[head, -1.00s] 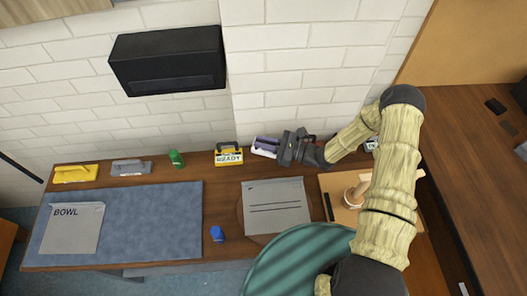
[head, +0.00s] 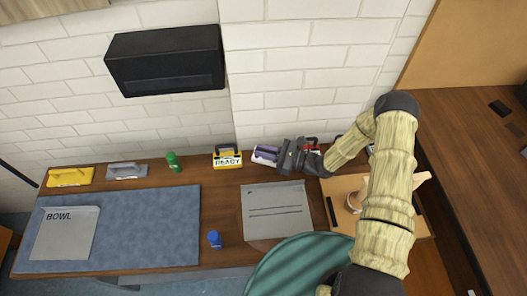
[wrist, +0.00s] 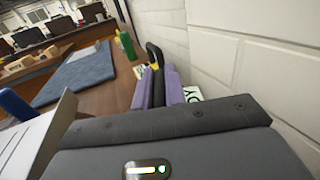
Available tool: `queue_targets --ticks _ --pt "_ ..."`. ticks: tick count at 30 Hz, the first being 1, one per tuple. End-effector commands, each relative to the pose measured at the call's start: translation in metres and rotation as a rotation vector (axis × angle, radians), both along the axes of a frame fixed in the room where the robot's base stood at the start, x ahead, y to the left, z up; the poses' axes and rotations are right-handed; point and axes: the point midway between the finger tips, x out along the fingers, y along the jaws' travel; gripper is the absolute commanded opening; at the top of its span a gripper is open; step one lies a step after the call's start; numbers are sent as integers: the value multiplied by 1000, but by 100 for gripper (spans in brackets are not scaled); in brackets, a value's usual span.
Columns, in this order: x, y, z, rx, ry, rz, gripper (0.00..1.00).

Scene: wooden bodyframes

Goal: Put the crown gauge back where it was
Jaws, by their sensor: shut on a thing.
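A purple and pale block (head: 265,155), likely the crown gauge, is at the back of the wooden bench, just right of the yellow READY block (head: 227,162). My gripper (head: 282,155) reaches it from the right and is shut on it. In the wrist view the purple block (wrist: 170,85) shows beyond my dark gripper body, with a black handle loop near it. The fingertips are mostly hidden there. I cannot tell whether the block touches the bench.
Yellow (head: 70,177), grey (head: 127,171) and green (head: 173,162) things stand left along the back. A red-handled thing (head: 312,143) is behind my gripper. A blue mat (head: 120,230), grey sheet (head: 275,212) and blue thing (head: 214,239) lie in front. The brick wall is close behind.

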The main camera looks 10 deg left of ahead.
Motion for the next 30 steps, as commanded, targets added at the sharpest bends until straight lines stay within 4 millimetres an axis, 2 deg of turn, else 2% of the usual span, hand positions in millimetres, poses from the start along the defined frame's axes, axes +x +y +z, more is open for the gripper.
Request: queue_targets --ticks 1,2,5,17,30 --pt "0 0 -2 1 -1 0 0" --pt "0 0 -3 0 0 0 14" --pt "0 0 -2 0 0 0 34" --pt "0 0 3 0 0 1 34" --pt "-8 -50 4 -2 0 3 34"
